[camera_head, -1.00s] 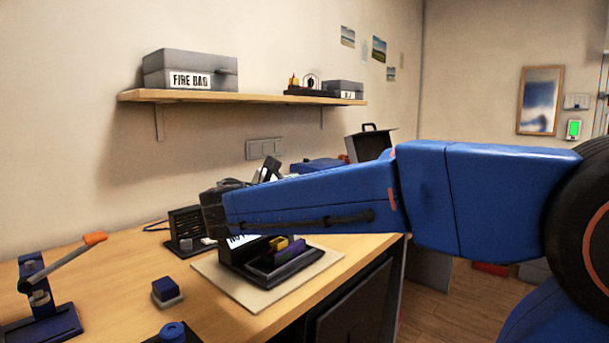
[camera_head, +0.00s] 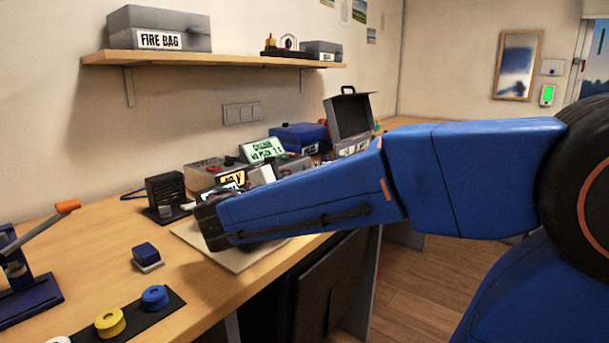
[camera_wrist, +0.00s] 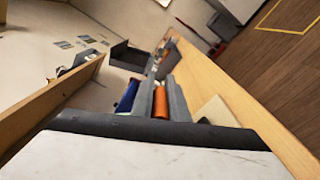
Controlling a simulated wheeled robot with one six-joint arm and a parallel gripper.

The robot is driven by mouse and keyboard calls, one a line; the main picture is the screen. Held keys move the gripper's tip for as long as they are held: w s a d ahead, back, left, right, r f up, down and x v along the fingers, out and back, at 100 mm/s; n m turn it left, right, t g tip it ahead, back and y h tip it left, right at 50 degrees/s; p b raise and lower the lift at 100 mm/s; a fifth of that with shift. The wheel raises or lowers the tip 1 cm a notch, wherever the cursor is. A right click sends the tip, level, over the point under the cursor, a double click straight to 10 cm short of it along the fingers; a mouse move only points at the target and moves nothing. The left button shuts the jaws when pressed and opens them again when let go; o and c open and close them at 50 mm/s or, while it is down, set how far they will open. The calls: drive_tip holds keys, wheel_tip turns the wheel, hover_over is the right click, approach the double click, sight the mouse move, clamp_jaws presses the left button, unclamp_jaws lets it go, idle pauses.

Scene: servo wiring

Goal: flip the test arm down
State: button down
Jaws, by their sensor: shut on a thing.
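A lever with an orange tip (camera_head: 68,206) slopes up to the right from a blue stand (camera_head: 30,298) at the left edge of the desk. It may be the test arm; it is raised. My gripper (camera_head: 210,228) is low over the pale mat (camera_head: 245,258), right of the lever and well apart from it. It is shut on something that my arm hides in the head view. In the wrist view a pale panel with a dark rim (camera_wrist: 150,155) fills the bottom, very close. I cannot tell whether that is what I hold.
A small blue block (camera_head: 147,253), a yellow spool (camera_head: 110,322) and a blue spool (camera_head: 155,297) stand between lever and mat. A black vented box (camera_head: 165,192), grey boxes with displays and an open dark case (camera_head: 348,117) line the back. The shelf (camera_head: 200,58) hangs above.

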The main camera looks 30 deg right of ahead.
drive_tip(key=shift+f, duration=0.15)
drive_tip(key=c, duration=1.7)
unclamp_jaws()
drive_tip(key=v, duration=1.7)
drive_tip(key=shift+s+a, duration=0.1)
drive_tip(key=shift+a, duration=0.05)
